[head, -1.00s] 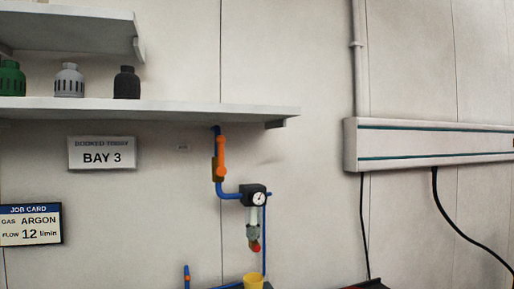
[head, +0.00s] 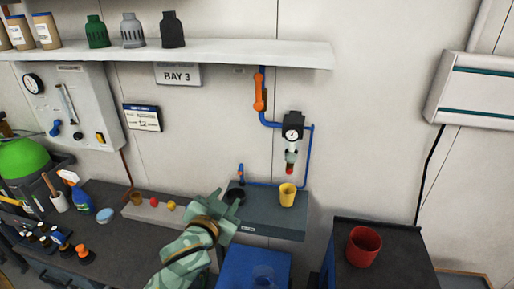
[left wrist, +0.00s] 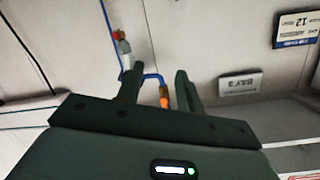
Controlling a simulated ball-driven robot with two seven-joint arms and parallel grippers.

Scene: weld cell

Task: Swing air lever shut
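The orange air lever (head: 259,92) is on the blue pipe on the back wall, just under the shelf. It stands upright, in line with the pipe. In the left wrist view the lever (left wrist: 164,102) shows as a small orange patch, seen through the gap between my fingers and well beyond them. My left gripper (head: 230,196) is raised over the bench front, below and left of the lever and apart from it. Its two fingers (left wrist: 158,88) are spread with nothing between them. My right gripper is in neither view.
A regulator with a gauge (head: 293,126) hangs right of the lever. The shelf (head: 200,52) juts out above it. A yellow cup (head: 287,194) stands on a small ledge (head: 262,222) below. A red cup (head: 363,247) sits on a dark cart at right. The wall around the lever is clear.

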